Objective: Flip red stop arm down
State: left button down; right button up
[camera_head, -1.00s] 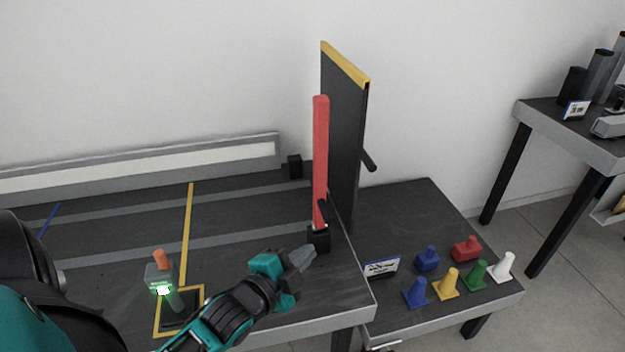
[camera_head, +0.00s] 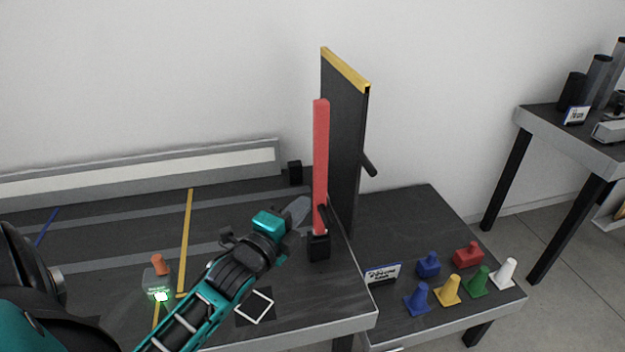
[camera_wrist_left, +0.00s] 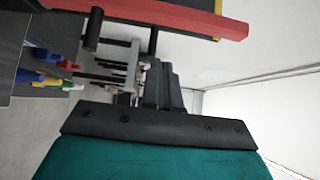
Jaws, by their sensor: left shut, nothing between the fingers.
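The red stop arm (camera_head: 320,160) stands upright on a small black base (camera_head: 319,246) near the right end of the dark table, in the head view. A short black peg sticks out near its lower end. My left gripper (camera_head: 300,208) is shut and empty, just left of the arm's lower part; I cannot tell whether it touches. My right gripper is not in view.
A dark upright panel with a yellow top edge (camera_head: 345,70) stands behind the stop arm. A grey device with an orange knob (camera_head: 158,265) sits left of my arm.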

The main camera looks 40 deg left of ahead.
pick_arm(q)
send_near(322, 170)
jog(key=w+d, duration=0.3)
jog(key=w+a, duration=0.2)
jog(key=shift+w+a+b, duration=0.15)
jog(key=shift+a+b, duration=0.15)
jog(key=shift+a, duration=0.05)
jog(key=shift+w+a, duration=0.3)
